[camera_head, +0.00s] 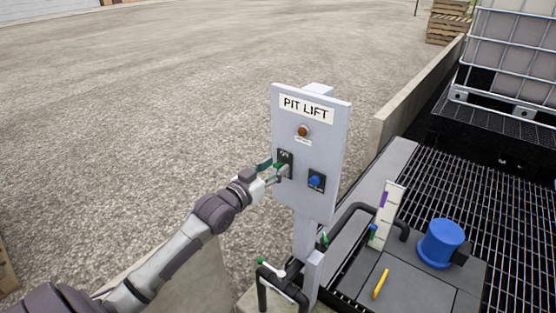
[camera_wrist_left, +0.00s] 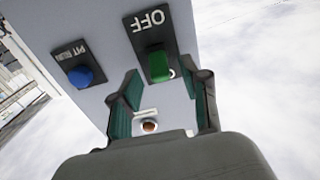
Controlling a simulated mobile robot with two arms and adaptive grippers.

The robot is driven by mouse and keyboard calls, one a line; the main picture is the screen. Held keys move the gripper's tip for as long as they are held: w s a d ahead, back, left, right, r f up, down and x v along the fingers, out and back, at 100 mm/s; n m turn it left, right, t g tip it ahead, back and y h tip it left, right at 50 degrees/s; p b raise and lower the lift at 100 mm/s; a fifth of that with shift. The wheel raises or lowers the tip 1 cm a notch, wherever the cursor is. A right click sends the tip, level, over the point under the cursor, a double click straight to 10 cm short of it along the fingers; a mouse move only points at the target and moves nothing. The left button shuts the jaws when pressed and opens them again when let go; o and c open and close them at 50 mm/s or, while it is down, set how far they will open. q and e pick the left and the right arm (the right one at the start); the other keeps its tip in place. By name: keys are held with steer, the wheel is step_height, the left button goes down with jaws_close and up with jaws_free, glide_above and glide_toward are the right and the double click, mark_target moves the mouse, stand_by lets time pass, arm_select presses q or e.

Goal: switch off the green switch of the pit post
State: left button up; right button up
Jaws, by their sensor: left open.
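The pit post is a pale grey panel (camera_head: 325,185) headed "PIT LIFT". Its green switch (camera_head: 281,169) sits on a dark plate at the panel's left side, partly hidden by my gripper. In the left wrist view the green switch (camera_wrist_left: 158,66) shows at the end of the plate away from the "OFF" label (camera_wrist_left: 146,19). My left gripper (camera_head: 273,172) is at the switch; in the wrist view its open green-padded fingers (camera_wrist_left: 166,84) are on either side of the switch's near end. I cannot tell whether they touch it. My right gripper is not in view.
A blue button (camera_head: 316,181) is right of the switch and an amber lamp (camera_head: 303,131) above it. Black pipes (camera_head: 350,215) with green-tipped handles, a blue cylinder (camera_head: 441,242) and a yellow marker (camera_head: 380,284) are at lower right. Open gravel (camera_head: 130,130) lies left of the post.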

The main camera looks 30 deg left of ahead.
arm_select(q)
steer(key=shift+w, duration=1.05)
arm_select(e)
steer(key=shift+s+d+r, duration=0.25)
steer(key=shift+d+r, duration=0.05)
arm_select(q)
steer(key=shift+d, duration=0.1)
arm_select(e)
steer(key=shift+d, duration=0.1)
arm_select(q)
steer(key=shift+s, duration=0.1)
jaws_close()
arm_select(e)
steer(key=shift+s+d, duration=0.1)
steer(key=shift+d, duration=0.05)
arm_select(q)
steer(key=shift+f, duration=0.1)
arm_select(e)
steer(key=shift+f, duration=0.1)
